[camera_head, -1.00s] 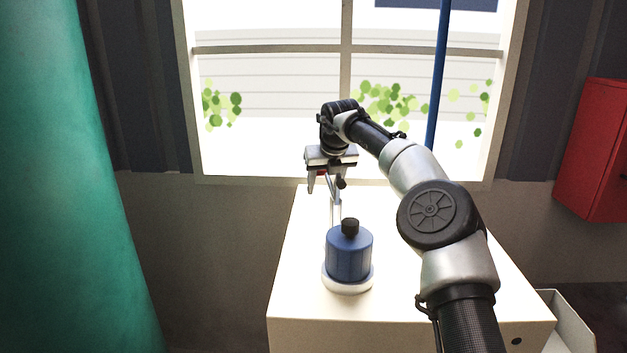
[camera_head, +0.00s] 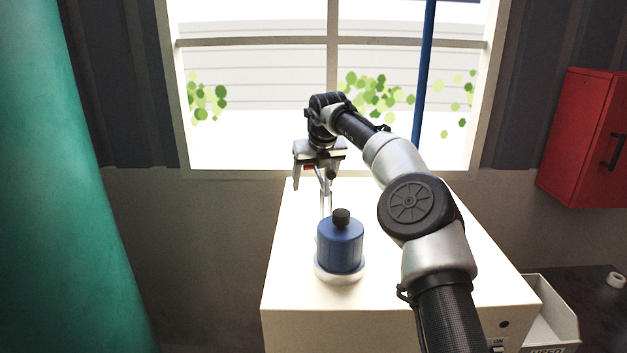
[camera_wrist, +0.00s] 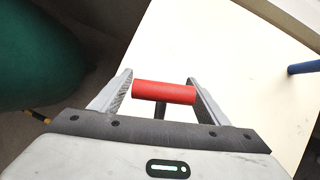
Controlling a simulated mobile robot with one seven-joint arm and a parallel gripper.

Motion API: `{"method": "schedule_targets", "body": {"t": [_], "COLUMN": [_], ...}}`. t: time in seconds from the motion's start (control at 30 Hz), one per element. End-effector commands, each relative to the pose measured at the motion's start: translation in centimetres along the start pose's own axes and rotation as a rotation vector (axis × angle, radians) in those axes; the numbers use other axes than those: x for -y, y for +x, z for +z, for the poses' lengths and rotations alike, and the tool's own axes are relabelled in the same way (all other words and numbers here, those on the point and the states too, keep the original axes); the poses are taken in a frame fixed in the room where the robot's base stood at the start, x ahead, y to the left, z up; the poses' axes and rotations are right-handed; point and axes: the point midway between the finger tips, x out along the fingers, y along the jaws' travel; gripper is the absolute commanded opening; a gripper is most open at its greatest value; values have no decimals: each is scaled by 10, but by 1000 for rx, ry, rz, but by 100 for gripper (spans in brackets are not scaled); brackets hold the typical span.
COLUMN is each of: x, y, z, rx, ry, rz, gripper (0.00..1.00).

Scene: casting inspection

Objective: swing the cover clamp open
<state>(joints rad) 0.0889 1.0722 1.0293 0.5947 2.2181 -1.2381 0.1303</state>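The blue canister (camera_head: 340,246) with a black knob (camera_head: 341,217) sits upright on a white ring (camera_head: 340,277).
The pale cabinet top (camera_head: 420,285) is clear around the canister. A red wall box (camera_head: 575,135) hangs at right, and a pale bin (camera_head: 553,325) stands beside the cabinet. A large green column (camera_head: 60,200) fills the left. A blue pole (camera_head: 424,75) stands by the window.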

Motion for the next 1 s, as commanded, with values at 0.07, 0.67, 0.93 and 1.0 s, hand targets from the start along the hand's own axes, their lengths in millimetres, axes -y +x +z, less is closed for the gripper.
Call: {"method": "schedule_targets", "body": {"t": [0.07,0.67,0.93,1.0], "x": [0,1,1,1], "y": [-1,-95,-152,-162], "z": [1,2,1,1], "rx": [2,8,4,3], "ry": [1,1,1,1], "rz": [-1,-3,-2,-1], "gripper": [69,69,69,69]}}
